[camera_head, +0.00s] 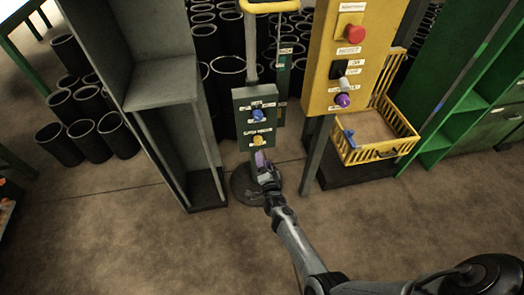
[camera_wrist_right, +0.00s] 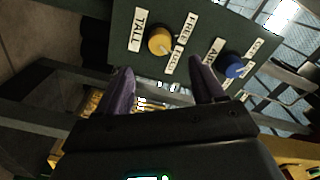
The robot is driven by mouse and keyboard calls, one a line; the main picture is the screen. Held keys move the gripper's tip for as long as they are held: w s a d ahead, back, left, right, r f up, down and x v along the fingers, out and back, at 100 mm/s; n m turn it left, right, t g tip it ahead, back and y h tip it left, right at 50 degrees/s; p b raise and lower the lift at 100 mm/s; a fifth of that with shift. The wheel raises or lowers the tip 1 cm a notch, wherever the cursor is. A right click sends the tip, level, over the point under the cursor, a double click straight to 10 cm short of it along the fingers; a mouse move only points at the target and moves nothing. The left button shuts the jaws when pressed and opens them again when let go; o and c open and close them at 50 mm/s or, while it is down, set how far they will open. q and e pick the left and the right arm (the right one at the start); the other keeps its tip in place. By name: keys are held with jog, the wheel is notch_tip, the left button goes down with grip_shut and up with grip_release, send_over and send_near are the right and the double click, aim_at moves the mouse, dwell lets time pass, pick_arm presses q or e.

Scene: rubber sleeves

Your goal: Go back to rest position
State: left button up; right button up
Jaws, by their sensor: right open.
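My right gripper (camera_head: 262,162) is open and empty, just below the dark green control box (camera_head: 242,125) on its post. My right arm reaches up to it from the lower right of the head view. In the right wrist view the two purple fingertips of the gripper (camera_wrist_right: 163,75) stand apart, with the labelled face of the control box (camera_wrist_right: 190,22) beyond them. A yellow knob (camera_wrist_right: 160,40) and a blue knob (camera_wrist_right: 229,65) show on that face. I cannot tell whether a fingertip touches the box. My left gripper is not in view.
A yellow panel (camera_head: 325,85) with a red button (camera_head: 355,34) stands right of the box. A yellow basket (camera_head: 365,157) is beside it. A grey cabinet (camera_head: 160,95) stands at the left. Black sleeves (camera_head: 92,140) stand behind. The front floor (camera_head: 130,245) is clear.

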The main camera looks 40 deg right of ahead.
jog(key=shift+s+a, duration=0.3)
jog(key=shift+s, duration=0.35)
